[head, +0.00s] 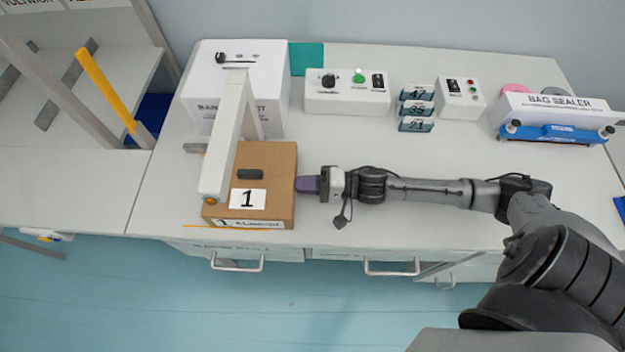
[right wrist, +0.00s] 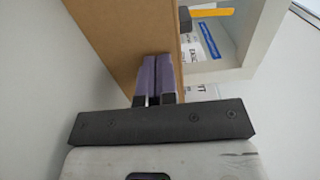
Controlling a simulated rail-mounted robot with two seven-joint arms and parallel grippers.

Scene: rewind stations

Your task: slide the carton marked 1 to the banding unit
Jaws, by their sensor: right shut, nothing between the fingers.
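The brown carton marked 1 (head: 262,192) sits on the white worktop, partly beneath the white arch of the banding unit (head: 232,105). The arch's front post crosses in front of the carton's left part and hides some of it. My right gripper (head: 303,184) is shut and empty, its purple fingertips at the carton's right side. In the right wrist view the closed fingers (right wrist: 158,75) are up against or very near the carton's brown face (right wrist: 125,35); I cannot tell whether they touch. My left gripper is not in view.
Behind stand a control box (head: 347,97), number plates (head: 416,108), a smaller box (head: 460,98) and the bag sealer (head: 553,112). A yellow-orange bar (head: 104,88) stands at the left. The worktop's front edge runs close to the carton. The worktop is clear right of the carton, around my arm.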

